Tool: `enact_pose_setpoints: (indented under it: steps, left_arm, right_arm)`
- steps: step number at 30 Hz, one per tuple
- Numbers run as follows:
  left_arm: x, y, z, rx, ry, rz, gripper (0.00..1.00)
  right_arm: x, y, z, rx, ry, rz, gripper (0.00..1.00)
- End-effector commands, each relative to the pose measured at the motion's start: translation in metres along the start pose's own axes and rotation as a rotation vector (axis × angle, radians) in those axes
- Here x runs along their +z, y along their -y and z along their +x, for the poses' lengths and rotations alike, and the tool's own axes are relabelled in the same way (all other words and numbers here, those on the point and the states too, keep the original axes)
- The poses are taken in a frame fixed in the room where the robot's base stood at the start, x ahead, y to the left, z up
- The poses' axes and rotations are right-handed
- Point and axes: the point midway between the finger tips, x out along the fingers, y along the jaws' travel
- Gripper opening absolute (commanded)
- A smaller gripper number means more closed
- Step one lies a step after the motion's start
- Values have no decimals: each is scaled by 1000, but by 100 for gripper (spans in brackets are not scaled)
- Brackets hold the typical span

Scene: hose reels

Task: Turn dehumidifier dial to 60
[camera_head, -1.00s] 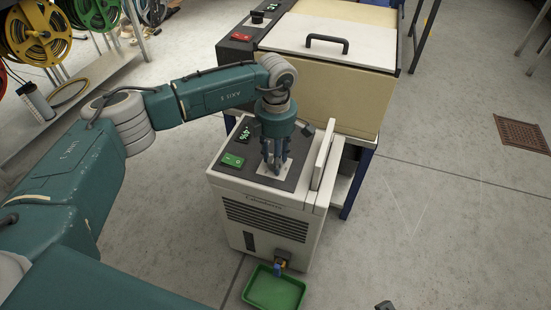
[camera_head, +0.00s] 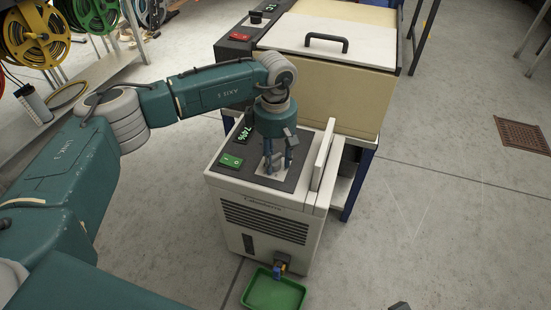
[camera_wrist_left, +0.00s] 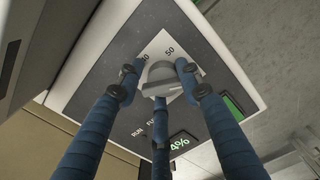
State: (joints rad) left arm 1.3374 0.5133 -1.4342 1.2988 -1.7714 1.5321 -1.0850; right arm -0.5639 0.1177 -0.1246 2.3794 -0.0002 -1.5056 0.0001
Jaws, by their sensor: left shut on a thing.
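The dehumidifier (camera_head: 265,220) is a pale cabinet with a dark sloped top panel. Its grey dial (camera_wrist_left: 160,76) sits on a white plate with printed numbers; 50 is readable, and another number is partly covered by a finger. In the head view my fingers hide most of the dial. My left gripper (camera_head: 276,168) points down over the panel, and its blue fingers are closed around the dial, as the left wrist view (camera_wrist_left: 160,92) also shows. A green display (camera_head: 245,133) reads 74%. A small grey piece at the bottom edge may be my right gripper (camera_head: 400,306).
A green switch (camera_head: 231,161) is left of the dial. An upright pale panel (camera_head: 323,156) stands close on the right. Behind is a beige box with a white lid (camera_head: 330,42). A green tray (camera_head: 272,293) lies on the floor in front. Floor to the right is clear.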

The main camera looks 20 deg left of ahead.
Motion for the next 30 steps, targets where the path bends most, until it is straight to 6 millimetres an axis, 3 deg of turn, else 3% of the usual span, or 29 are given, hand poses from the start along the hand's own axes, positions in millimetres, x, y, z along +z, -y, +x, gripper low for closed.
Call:
enact_pose_setpoints:
  steps: [15, 16, 18, 26, 30]
  left_arm:
    - [2, 3, 0, -8, 1, 32, 10]
    - [1, 3, 0, -9, 1, 32, 40]
    - [1, 3, 0, -8, 0, 30, 50]
    - [0, 2, 0, -5, -1, 25, 50]
    - [-1, 1, -9, -2, -2, 24, 50]
  right_arm:
    - [0, 0, -2, 1, 2, 0, 40]
    - [0, 0, -2, 1, 2, 0, 40]
    - [0, 0, -2, 1, 1, 0, 40]
    - [1, 0, -2, 0, 1, 0, 40]
    - [1, 0, -2, 0, 1, 0, 40]
